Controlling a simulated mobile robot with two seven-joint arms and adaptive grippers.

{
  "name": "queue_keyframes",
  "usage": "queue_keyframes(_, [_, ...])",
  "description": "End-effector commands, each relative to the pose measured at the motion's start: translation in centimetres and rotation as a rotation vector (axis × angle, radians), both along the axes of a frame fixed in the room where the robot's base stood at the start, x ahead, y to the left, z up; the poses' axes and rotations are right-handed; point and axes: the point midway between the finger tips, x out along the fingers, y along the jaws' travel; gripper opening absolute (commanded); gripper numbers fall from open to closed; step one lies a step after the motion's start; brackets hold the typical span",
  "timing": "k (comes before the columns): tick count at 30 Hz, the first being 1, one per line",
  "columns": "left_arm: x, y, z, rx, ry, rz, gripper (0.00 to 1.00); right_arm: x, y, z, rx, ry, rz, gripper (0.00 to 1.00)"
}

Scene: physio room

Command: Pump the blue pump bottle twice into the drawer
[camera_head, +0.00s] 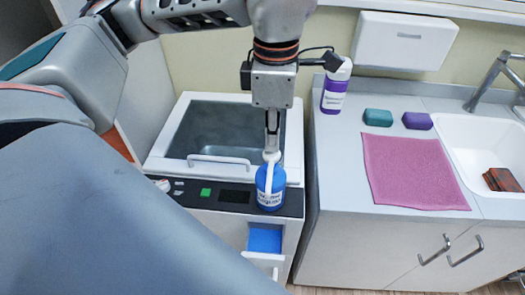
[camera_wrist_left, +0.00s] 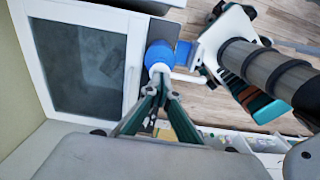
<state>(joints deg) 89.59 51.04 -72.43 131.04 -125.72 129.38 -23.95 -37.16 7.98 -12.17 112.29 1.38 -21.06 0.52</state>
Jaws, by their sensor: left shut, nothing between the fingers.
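The blue pump bottle (camera_head: 270,187) with a white pump head stands upright on the dark front panel of the white unit, above the drawer. My left gripper (camera_head: 271,150) is shut and points down right over the pump head, touching it or very close. In the left wrist view the closed fingertips (camera_wrist_left: 159,76) meet the white pump head, with the blue bottle (camera_wrist_left: 159,55) below. The open drawer (camera_head: 265,238) with a blue inside sits below the bottle at the unit's front. The pump's spout is partly hidden. My right gripper is not in view.
The unit has a glass lid with a white handle (camera_head: 218,159). On the counter to the right are a purple-labelled bottle (camera_head: 334,93), a teal block (camera_head: 378,117), a purple block (camera_head: 417,121), a pink cloth (camera_head: 412,171) and a sink (camera_head: 490,150).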

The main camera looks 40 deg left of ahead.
Motion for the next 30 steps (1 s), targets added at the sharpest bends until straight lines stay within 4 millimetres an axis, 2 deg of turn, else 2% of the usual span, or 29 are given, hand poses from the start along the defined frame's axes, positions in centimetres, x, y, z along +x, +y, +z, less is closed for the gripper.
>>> queue_keyframes(25, [0.0,0.0,-2.9,0.000,0.001,0.000,0.00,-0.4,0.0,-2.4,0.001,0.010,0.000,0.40])
queue_keyframes(30, [0.0,0.0,-2.8,0.000,0.001,0.000,0.00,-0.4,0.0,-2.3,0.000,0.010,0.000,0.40])
